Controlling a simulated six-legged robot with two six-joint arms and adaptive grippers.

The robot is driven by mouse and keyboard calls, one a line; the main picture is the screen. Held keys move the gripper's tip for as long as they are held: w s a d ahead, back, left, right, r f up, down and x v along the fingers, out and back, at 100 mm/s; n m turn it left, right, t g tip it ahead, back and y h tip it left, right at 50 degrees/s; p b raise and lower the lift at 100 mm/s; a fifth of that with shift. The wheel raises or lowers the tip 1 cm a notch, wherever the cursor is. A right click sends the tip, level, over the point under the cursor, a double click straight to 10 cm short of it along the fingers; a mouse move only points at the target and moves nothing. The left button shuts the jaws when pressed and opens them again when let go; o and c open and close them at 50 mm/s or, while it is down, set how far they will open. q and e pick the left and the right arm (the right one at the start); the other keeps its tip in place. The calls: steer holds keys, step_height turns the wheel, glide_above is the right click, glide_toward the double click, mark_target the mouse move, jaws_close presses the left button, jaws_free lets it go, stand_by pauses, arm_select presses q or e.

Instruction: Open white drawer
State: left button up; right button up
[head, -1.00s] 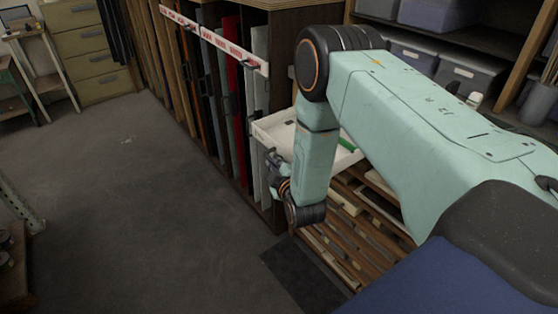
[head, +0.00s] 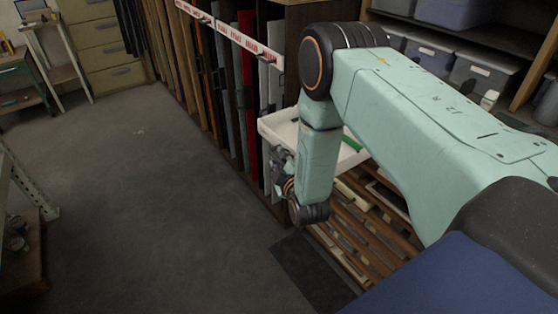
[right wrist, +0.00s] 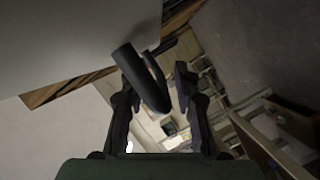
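The white drawer (head: 268,128) is in the head view, partly behind my right arm. It stands out from the shelving with its inside showing. My right gripper (head: 283,165) is at the drawer's front, small and partly hidden by its own wrist. In the right wrist view a dark curved handle (right wrist: 145,78) stands between the fingers of my right gripper (right wrist: 160,85), close to the left finger. A gap shows on the right finger's side, so the fingers look open around the handle. A pale panel (right wrist: 75,40) fills the upper left. My left gripper is not in view.
A rack of upright coloured sheets (head: 225,75) stands left of the drawer, with a red-and-white strip (head: 235,38) across it. Slatted wooden shelves (head: 365,225) are below the drawer. The grey floor (head: 140,200) to the left is clear. Bins (head: 480,75) sit at the back right.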

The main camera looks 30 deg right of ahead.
steer(key=v, duration=1.2)
stand_by(0.6)
